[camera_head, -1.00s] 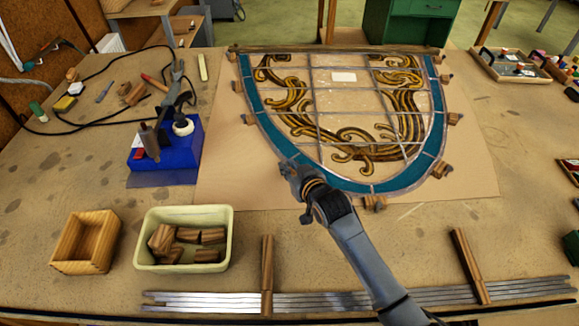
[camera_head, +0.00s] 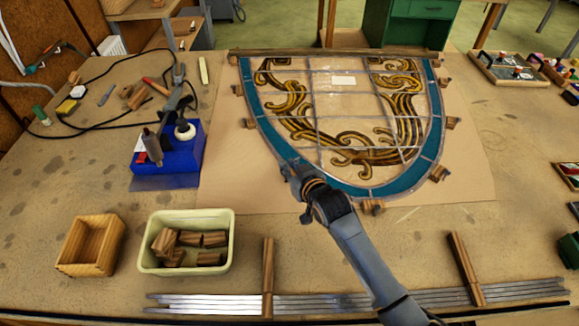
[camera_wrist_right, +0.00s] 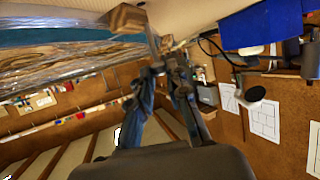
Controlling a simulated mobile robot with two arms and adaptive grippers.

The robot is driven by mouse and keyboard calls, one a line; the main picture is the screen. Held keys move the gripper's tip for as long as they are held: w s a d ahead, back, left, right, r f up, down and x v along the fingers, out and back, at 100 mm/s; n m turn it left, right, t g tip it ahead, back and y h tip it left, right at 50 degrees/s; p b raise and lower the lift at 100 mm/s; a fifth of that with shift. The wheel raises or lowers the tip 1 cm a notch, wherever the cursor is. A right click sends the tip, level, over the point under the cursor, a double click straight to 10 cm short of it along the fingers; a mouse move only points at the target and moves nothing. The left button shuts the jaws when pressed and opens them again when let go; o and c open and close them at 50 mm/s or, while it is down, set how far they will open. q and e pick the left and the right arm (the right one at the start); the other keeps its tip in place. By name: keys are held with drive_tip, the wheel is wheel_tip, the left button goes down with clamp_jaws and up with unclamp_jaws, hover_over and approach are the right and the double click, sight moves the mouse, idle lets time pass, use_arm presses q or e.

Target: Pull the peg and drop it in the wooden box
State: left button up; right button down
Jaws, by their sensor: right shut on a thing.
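My right gripper (camera_head: 289,169) is at the lower left edge of the leaded panel (camera_head: 262,122), above its blue border. In the right wrist view, the gripper (camera_wrist_right: 168,70) is shut on a thin greyish peg (camera_wrist_right: 152,38) that sticks out past the fingertips toward the panel edge. In the head view the arm hides the peg, and I cannot tell whether it still touches the board. The wooden box (camera_head: 75,266) stands open at the front left of the table, apart from the gripper, and looks empty. My left gripper is not in view.
A pale tub (camera_head: 186,271) of wooden blocks stands right of the box. A blue stand (camera_head: 178,160) with tools lies behind them. Metal strips (camera_head: 360,302) with wooden bars run along the front edge. Wooden blocks (camera_head: 372,207) line the panel's rim.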

wheel_tip(320, 180, up, 5)
drive_tip(key=p, duration=0.4)
drive_tip(key=shift+f, duration=0.2)
drive_tip(key=shift+s, duration=0.1)
